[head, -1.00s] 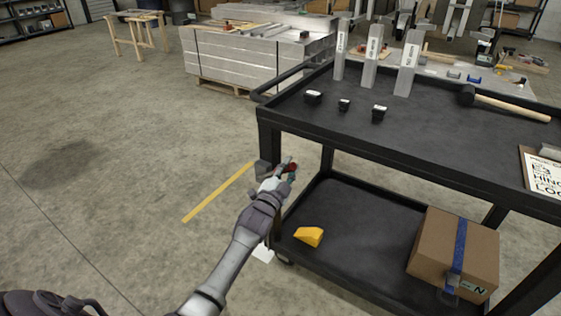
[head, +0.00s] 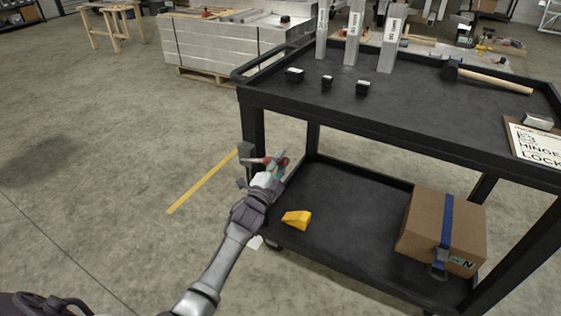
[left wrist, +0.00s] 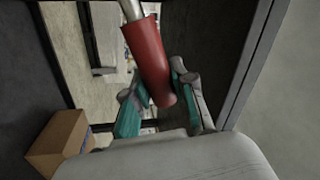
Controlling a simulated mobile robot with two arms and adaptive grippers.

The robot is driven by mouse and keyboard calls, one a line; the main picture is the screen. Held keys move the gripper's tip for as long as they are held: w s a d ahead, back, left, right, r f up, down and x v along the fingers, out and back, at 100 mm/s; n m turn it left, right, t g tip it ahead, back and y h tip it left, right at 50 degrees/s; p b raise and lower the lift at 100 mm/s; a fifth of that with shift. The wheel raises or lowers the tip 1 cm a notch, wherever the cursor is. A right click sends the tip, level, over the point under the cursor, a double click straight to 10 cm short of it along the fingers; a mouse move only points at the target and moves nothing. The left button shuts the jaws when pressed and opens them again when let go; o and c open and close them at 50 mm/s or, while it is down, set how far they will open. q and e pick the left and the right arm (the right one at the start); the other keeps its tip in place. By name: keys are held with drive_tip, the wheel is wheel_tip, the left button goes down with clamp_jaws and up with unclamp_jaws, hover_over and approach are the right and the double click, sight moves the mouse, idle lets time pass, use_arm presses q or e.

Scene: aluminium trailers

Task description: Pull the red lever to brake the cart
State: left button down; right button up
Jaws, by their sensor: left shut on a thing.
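The black two-shelf cart (head: 400,132) fills the right of the head view. The red lever (head: 254,160) sticks out beside the cart's near left post; my left gripper (head: 279,166) is at its end. In the left wrist view, the lever's red grip (left wrist: 150,62) on a metal rod runs down between the teal-padded fingers of my left gripper (left wrist: 160,98), which is shut on it. The lever's mount is partly hidden in the wrist view. My right gripper does not show.
A yellow wedge (head: 297,219) and a strapped cardboard box (head: 441,232) sit on the lower shelf. Black small boxes, metal posts and a mallet (head: 490,77) are on top. A yellow floor line (head: 203,181) lies left of the cart; open floor is further left.

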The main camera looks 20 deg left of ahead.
use_arm(q)
drive_tip(key=shift+f, duration=0.25)
drive_tip(key=c, duration=0.9)
unclamp_jaws()
drive_tip(key=shift+s, duration=0.1)
drive_tip(key=s, duration=0.4)
drive_tip(key=s+f, duration=0.1)
drive_tip(key=s, duration=0.2)
drive_tip(key=s+f, duration=0.1)
drive_tip(key=s, duration=0.3)
drive_tip(key=shift+s, duration=0.35)
drive_tip(key=shift+f, duration=0.1)
